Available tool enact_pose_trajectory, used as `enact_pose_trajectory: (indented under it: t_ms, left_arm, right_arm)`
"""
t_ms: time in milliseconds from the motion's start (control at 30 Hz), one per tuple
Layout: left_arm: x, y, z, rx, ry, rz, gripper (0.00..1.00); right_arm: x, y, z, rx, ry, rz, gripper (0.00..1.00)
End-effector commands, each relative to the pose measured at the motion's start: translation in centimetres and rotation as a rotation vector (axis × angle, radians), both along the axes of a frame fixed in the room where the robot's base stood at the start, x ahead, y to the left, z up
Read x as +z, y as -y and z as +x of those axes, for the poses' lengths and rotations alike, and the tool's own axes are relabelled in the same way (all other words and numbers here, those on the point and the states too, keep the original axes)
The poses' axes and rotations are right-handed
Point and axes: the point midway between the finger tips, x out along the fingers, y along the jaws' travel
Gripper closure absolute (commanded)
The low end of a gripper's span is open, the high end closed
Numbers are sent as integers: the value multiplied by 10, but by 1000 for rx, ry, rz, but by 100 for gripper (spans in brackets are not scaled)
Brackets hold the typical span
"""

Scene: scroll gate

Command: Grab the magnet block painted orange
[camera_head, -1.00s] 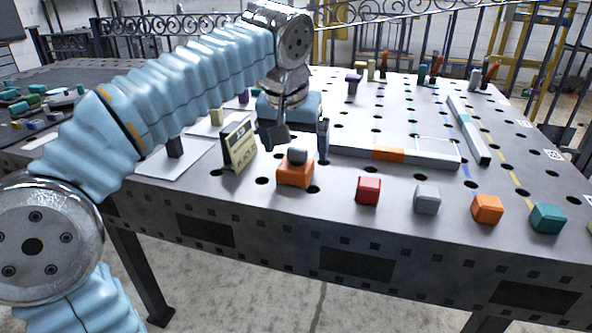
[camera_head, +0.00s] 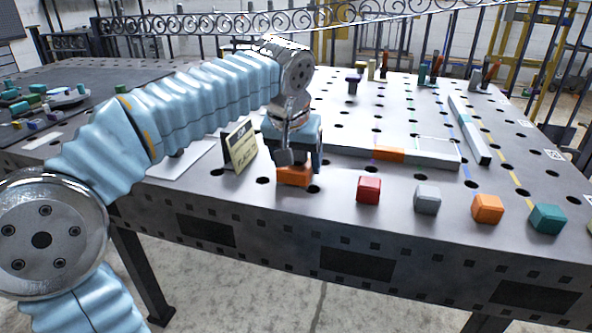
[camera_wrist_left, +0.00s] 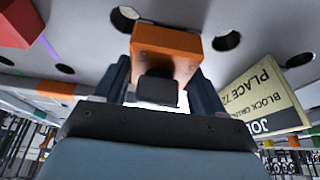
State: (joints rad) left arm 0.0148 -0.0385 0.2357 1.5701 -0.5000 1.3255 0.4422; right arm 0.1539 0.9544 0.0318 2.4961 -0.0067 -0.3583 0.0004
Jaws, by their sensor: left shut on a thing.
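The orange magnet block (camera_head: 293,176) sits near the front edge of the metal table. In the left wrist view the orange block (camera_wrist_left: 165,42) shows a dark grey knob (camera_wrist_left: 155,89) between the fingers. My left gripper (camera_head: 296,160) is down over the block, shut on it by the knob. In the wrist view the gripper (camera_wrist_left: 160,75) has one finger on each side of the knob. The gripper hides the knob in the head view. My right gripper is not in view.
A job card (camera_head: 240,146) stands close left of the gripper. A red block (camera_head: 368,190), a grey block (camera_head: 427,199), an orange cube (camera_head: 488,208) and a teal block (camera_head: 547,218) line the front edge to the right. A bar with an orange section (camera_head: 389,154) lies behind.

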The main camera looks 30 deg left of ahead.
Motion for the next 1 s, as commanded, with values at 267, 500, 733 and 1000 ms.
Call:
enact_pose_trajectory:
  t_ms: [267,500,733,1000]
  left_arm:
    - [2,0,0,1,4,0,100]
    - [4,0,0,0,4,0,100]
    - [24,1,1,-1,6,-1,100]
    - [72,33,13,-5,7,-4,100]
  right_arm:
    - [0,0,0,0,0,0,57]
    - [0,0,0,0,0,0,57]
    - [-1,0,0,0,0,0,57]
    - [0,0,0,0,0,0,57]
